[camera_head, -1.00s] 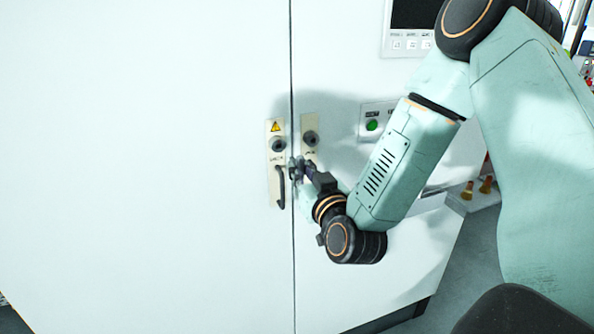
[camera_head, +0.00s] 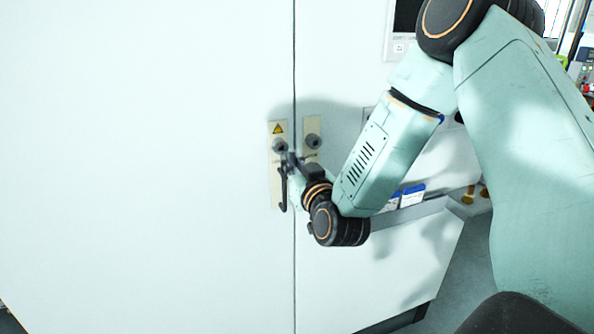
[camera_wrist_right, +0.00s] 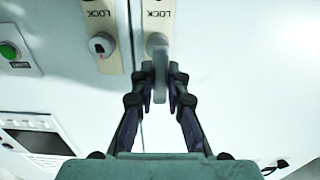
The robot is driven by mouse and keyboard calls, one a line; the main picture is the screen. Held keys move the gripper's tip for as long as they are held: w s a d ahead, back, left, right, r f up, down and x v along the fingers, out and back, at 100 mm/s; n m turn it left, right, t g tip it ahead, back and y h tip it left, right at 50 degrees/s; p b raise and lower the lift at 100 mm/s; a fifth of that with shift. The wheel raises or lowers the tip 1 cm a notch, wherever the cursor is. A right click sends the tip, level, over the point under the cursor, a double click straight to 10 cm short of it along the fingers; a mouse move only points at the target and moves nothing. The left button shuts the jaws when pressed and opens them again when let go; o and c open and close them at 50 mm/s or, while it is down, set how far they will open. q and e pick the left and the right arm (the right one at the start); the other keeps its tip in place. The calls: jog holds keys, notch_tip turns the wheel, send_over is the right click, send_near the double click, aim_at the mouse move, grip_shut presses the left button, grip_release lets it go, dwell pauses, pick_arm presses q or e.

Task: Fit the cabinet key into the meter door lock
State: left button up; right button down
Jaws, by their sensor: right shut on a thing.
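The white cabinet (camera_head: 150,200) has two pale lock plates on either side of a vertical door seam. The left plate carries a yellow warning sign and a round dark lock (camera_head: 280,145), with a dark handle (camera_head: 283,190) below. The right plate has a similar lock (camera_head: 313,142). My right gripper (camera_head: 291,163) is just below the left lock. In the right wrist view, the gripper (camera_wrist_right: 160,74) is shut on a grey key (camera_wrist_right: 159,88). The key's far end overlaps the lock (camera_wrist_right: 157,42); I cannot tell whether it is inserted. My left gripper is not in view.
The other lock (camera_wrist_right: 102,45) is close beside the gripper in the wrist view. A green button (camera_wrist_right: 9,51) and a screen panel (camera_wrist_right: 40,135) are further left there. Blue-topped items (camera_head: 412,195) sit in a recess behind my right arm. The left door face is clear.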

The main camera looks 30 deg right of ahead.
jog(key=shift+w+d, duration=0.25)
jog(key=shift+w, duration=0.25)
jog(key=shift+d, duration=0.2)
jog(key=shift+w+a, duration=0.2)
jog(key=shift+s+d+r, duration=0.15)
jog(key=shift+d, duration=0.05)
jog(key=shift+a, duration=0.1)
dwell(0.9)
dwell(0.3)
jog(key=shift+b+x, duration=0.4)
jog(key=shift+x, duration=1.4)
